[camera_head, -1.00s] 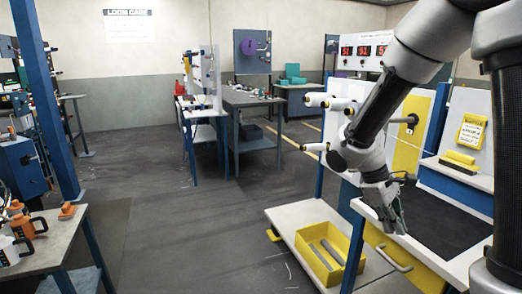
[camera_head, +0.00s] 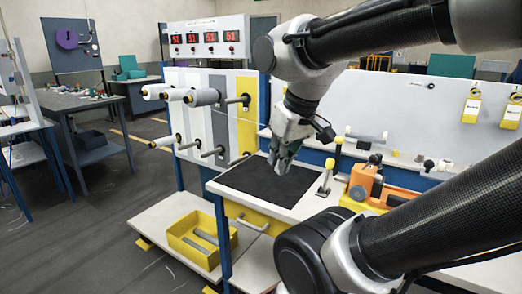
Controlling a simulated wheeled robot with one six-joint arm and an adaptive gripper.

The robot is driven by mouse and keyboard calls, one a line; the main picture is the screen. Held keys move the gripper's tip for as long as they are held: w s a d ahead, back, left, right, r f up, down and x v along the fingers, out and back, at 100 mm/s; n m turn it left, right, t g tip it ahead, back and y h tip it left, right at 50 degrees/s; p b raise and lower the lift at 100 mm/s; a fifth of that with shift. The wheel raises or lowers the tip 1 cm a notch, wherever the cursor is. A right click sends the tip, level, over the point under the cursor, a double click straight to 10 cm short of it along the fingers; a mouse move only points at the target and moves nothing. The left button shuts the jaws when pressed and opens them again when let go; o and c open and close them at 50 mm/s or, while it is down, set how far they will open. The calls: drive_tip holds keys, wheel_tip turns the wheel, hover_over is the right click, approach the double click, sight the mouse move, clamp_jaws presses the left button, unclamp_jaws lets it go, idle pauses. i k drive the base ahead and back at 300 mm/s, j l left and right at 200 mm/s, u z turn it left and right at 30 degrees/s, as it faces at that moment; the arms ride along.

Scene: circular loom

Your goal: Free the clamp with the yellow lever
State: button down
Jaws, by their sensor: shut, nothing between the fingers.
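My gripper (camera_head: 282,164) is shut and empty above the black mat (camera_head: 268,184) on the white workbench (camera_head: 306,206). To its right, an upright silver clamp-like piece with a yellow tip (camera_head: 325,180) stands on the bench, apart from the fingers. Another yellow tip shows just above it. This is probably the clamp with the yellow lever, but it is too small to tell how it is set. An orange device (camera_head: 363,178) on a yellow base stands further right, partly hidden by my arm.
A spool panel (camera_head: 220,115) with protruding grey spools stands behind and left of the mat. A yellow bin (camera_head: 187,240) sits on the low shelf (camera_head: 150,215). A white back panel (camera_head: 385,105) rises behind the bench. Open floor lies to the left.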

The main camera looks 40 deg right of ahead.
sight(331, 162)
drive_tip(key=i+j+z, duration=0.1)
drive_tip(key=z, duration=0.3)
drive_tip(key=i+j+z, duration=0.1)
drive_tip(key=z, duration=0.25)
drive_tip(key=j+z, duration=0.4)
drive_tip(key=i+l, duration=0.05)
drive_tip(key=l, duration=0.05)
